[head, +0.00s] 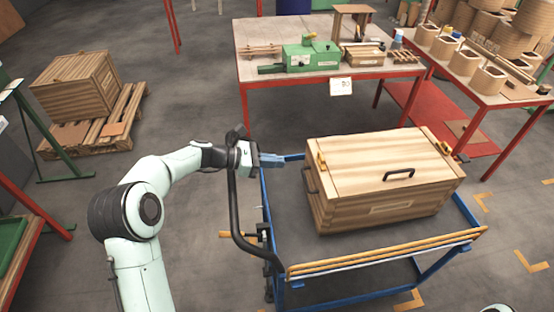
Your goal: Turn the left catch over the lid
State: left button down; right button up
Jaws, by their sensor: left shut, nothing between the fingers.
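A wooden crate with a flat plank lid (365,155) stands on a blue-framed cart. The left catch (321,161) is a small yellow piece at the lid's left edge. A similar yellow right catch (444,147) is at the lid's right edge. I cannot tell at this size whether either catch lies over the lid. My left gripper (281,160) is shut and empty. It points right, left of the left catch and apart from it, by the cart's back left corner. My right gripper is out of view.
The lid has a dark handle (398,174); another dark handle (309,180) is on the crate's left end. The cart's yellow push bar (385,253) runs along the front. A red-legged workbench (290,78) with a green tool stands behind. Grey cart deck (285,205) is bare left of the crate.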

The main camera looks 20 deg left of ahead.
aim_at(321, 163)
pick_arm(q)
jog(key=x, duration=0.3)
jog(key=r+p+x, duration=0.1)
jog(key=x, duration=0.6)
jog(key=shift+w+d, duration=0.35)
jog(key=shift+d, duration=0.1)
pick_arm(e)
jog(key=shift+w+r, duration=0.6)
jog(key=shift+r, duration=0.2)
pick_arm(q)
jog(key=shift+d, duration=0.1)
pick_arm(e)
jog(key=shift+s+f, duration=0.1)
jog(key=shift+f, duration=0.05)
